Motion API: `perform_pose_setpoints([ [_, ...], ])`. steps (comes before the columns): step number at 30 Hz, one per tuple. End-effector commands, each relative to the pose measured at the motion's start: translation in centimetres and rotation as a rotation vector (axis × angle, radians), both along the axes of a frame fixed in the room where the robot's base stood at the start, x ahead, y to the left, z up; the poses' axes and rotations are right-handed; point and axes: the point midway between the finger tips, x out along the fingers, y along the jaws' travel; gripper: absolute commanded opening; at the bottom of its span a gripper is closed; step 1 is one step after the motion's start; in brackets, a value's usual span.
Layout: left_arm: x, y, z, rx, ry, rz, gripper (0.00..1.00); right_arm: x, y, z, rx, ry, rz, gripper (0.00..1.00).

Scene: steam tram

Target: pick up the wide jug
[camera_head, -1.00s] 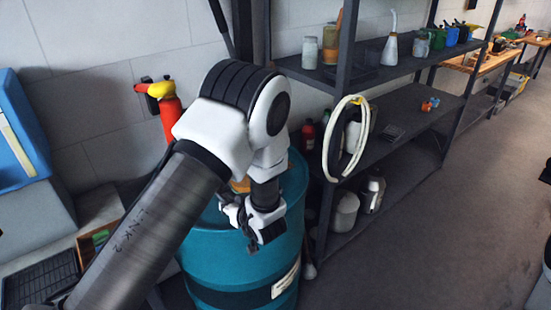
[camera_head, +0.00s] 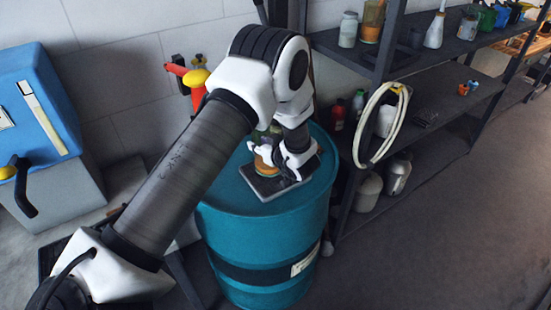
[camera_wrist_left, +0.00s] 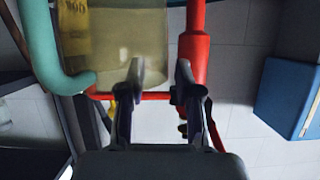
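A see-through, yellowish container with an orange-yellow lower part (camera_head: 264,166), likely the wide jug, stands on a dark flat plate (camera_head: 262,188) on top of the teal barrel (camera_head: 238,228). My left gripper (camera_head: 290,166) is right beside it and hides part of it. In the left wrist view the translucent container (camera_wrist_left: 125,42) with a yellow label fills the upper left. The two fingers of my left gripper (camera_wrist_left: 160,78) stand apart there, overlapping the container's lower right part. I cannot tell whether they touch it. My right gripper is not in view.
A grey shelf (camera_head: 460,90) with jars and bottles stands right of the barrel; a pale hose coil (camera_head: 366,140) hangs at its end. A red and yellow object (camera_head: 193,80) is on the wall behind. A blue-lidded box (camera_head: 42,105) stands left. The floor at right is clear.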

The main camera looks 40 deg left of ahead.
Motion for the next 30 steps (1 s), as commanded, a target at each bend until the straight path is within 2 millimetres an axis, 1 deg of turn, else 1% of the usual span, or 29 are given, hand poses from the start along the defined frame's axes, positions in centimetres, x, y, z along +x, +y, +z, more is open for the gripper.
perform_pose_setpoints([
  [1, 0.0, 0.0, 0.0, 0.000, 0.000, 0.000, 0.30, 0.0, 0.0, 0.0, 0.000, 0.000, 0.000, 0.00],
  [2, 0.0, 0.0, 0.0, 0.001, 0.000, 0.000, 0.20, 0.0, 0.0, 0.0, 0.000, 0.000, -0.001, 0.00],
  [3, 0.0, 0.0, 0.0, 0.001, -0.001, -0.001, 0.06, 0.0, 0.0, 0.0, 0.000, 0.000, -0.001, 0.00],
  [4, 0.0, 0.0, 0.0, 0.001, -0.001, -0.001, 0.00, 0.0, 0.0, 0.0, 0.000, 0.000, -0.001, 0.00],
  [17, 0.0, 0.0, 0.3, 0.000, -0.002, -0.001, 0.00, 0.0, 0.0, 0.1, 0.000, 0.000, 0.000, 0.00],
  [20, 0.0, 0.0, 0.9, 0.001, -0.002, -0.001, 0.00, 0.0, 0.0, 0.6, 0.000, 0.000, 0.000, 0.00],
  [22, 0.0, 0.0, 1.6, 0.001, -0.003, 0.000, 0.00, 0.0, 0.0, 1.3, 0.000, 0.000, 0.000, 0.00],
  [28, 0.1, 0.0, 4.4, 0.001, -0.003, 0.000, 0.00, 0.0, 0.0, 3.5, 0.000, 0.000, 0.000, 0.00],
  [30, -0.9, -0.8, 4.0, 0.002, 0.002, -0.003, 0.00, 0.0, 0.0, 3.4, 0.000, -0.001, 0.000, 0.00],
])
